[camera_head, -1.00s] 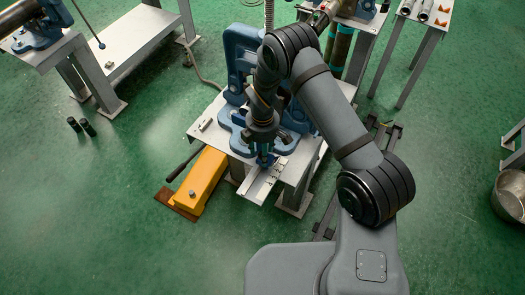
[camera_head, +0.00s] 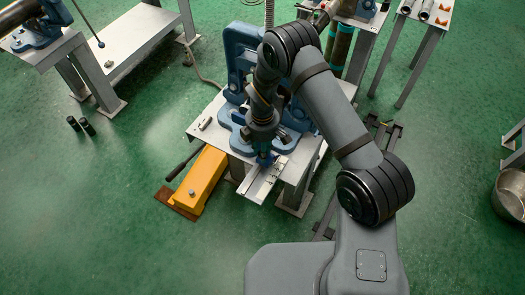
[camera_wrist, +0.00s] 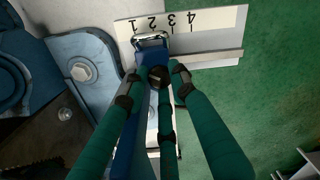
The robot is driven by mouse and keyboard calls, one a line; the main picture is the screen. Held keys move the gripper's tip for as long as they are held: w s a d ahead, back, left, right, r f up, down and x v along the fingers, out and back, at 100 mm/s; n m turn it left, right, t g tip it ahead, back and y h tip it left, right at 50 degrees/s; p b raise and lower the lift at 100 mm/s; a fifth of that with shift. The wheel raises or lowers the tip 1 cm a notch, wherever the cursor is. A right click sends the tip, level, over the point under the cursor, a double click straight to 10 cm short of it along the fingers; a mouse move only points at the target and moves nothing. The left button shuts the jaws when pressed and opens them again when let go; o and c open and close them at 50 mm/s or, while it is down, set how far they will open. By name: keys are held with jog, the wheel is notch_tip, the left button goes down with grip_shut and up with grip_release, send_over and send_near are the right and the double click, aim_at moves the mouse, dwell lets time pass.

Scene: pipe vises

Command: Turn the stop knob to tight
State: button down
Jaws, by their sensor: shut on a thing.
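The stop knob (camera_wrist: 158,74) is a small dark round knob on a blue stop block (camera_wrist: 127,135) in the wrist view. The block sits against a pale ruler plate (camera_wrist: 200,22) with black numerals. My gripper (camera_wrist: 157,80) has teal fingers around the knob, one tip at each side, and is shut on it. A middle teal finger reaches up just below the knob. In the head view my gripper (camera_head: 265,157) points down at the front edge of the vise table, and my wrist hides the knob there. Any marking for tight cannot be read.
The blue vise frame (camera_head: 241,50) stands behind my gripper on the grey table (camera_head: 205,128). A yellow pedal housing (camera_head: 204,178) lies on the floor to the left. A metal bucket (camera_head: 511,195) stands at the far right. Green floor at front left is clear.

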jog(key=shift+f+m+b, duration=0.3)
jog(key=shift+m+b, duration=0.8)
jog(key=shift+m, duration=0.1)
jog(key=shift+r+m+b, duration=0.3)
jog(key=shift+m+b, duration=0.05)
jog(key=shift+m, duration=0.45)
jog(key=c, duration=1.5)
grip_release()
jog(key=shift+o, duration=0.5)
jog(key=shift+r, duration=0.1)
notch_tip(320, 180, up, 12)
